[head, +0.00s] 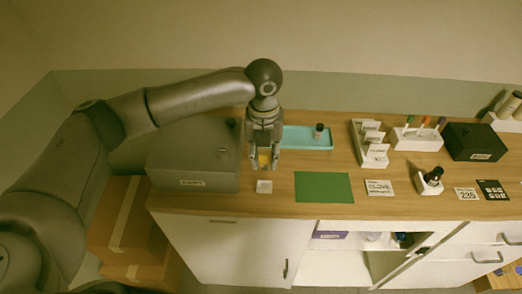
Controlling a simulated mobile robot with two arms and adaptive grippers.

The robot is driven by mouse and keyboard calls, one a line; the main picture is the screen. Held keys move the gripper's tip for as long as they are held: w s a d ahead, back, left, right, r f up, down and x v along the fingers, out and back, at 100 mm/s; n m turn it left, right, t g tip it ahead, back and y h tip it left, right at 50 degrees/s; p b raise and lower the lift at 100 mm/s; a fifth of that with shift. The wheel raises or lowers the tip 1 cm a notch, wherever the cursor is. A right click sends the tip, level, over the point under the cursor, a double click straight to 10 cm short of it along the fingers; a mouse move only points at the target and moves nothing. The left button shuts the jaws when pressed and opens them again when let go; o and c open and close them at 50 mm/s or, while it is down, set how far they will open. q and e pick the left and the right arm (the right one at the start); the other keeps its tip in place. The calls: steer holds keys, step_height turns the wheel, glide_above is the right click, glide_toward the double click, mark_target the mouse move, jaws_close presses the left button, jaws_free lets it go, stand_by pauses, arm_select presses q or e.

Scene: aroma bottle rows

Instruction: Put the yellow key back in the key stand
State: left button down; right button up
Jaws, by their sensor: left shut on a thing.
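My left gripper (264,164) hangs fingers down over the left part of the counter. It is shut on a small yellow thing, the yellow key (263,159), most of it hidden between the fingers. A small white block (264,187) sits on the counter just in front of and below the gripper, apart from it. It may be the key stand, but it is too small to be sure. My right gripper is not in view.
A dark box (190,158) stands left of the gripper. A teal tray (298,145) with a small dark bottle (319,130) lies behind right. A green mat (323,187), white card holder (369,143), white rack (415,143) with coloured tops and black box (475,142) stand rightward.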

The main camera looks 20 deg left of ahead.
mark_target(265, 163)
arm_select(q)
steer(key=shift+w, duration=0.1)
steer(key=shift+r+p, duration=0.15)
steer(key=shift+p, duration=0.5)
steer(key=shift+f+b, duration=0.35)
steer(key=shift+f, duration=0.45)
step_height(265, 163, down, 3)
steer(key=shift+f+b, duration=0.15)
steer(key=shift+b, duration=0.45)
steer(key=shift+f, duration=0.6)
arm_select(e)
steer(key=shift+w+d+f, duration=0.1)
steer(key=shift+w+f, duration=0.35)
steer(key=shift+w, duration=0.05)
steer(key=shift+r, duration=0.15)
arm_select(q)
steer(key=shift+p, duration=0.35)
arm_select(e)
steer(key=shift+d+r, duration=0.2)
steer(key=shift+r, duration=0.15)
